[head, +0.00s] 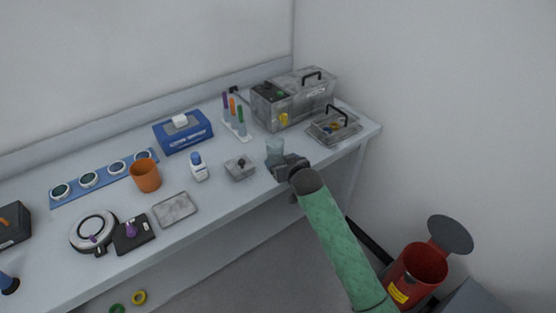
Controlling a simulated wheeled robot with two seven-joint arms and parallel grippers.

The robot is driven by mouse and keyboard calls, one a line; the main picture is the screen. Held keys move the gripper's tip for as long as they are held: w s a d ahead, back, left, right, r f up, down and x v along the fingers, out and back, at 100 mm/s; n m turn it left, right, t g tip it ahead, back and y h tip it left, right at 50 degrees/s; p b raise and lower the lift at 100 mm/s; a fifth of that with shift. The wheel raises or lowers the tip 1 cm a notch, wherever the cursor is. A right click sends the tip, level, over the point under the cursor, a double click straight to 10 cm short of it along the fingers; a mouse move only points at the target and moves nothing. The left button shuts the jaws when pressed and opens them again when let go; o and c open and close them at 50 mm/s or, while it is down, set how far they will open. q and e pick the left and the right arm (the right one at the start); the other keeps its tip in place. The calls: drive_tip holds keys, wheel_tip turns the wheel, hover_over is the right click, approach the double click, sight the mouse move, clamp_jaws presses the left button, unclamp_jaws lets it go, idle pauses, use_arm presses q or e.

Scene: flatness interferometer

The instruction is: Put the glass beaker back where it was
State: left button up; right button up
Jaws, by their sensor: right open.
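The glass beaker (274,147) is a small clear, bluish cup standing upright on the bench near its front edge, right of the middle of the head view. My right gripper (281,165) is at the beaker's near side and covers its lower part. The gripper is open. Whether its fingers touch the glass or lie around it cannot be made out. My left gripper is not in view.
A small grey metal block (240,168) stands just left of the beaker. Behind are a tube rack (238,130) and a metal bath (292,100); a metal tray with a handle (334,127) is to the right. An orange cup (145,176) and white bottle (198,167) stand left. A red bin (418,268) is on the floor.

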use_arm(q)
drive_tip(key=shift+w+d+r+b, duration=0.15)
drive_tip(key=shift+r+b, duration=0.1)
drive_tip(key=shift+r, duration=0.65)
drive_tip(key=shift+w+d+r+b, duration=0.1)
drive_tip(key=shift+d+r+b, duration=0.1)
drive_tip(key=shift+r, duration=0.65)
use_arm(e)
drive_tip(key=shift+v, duration=2.75)
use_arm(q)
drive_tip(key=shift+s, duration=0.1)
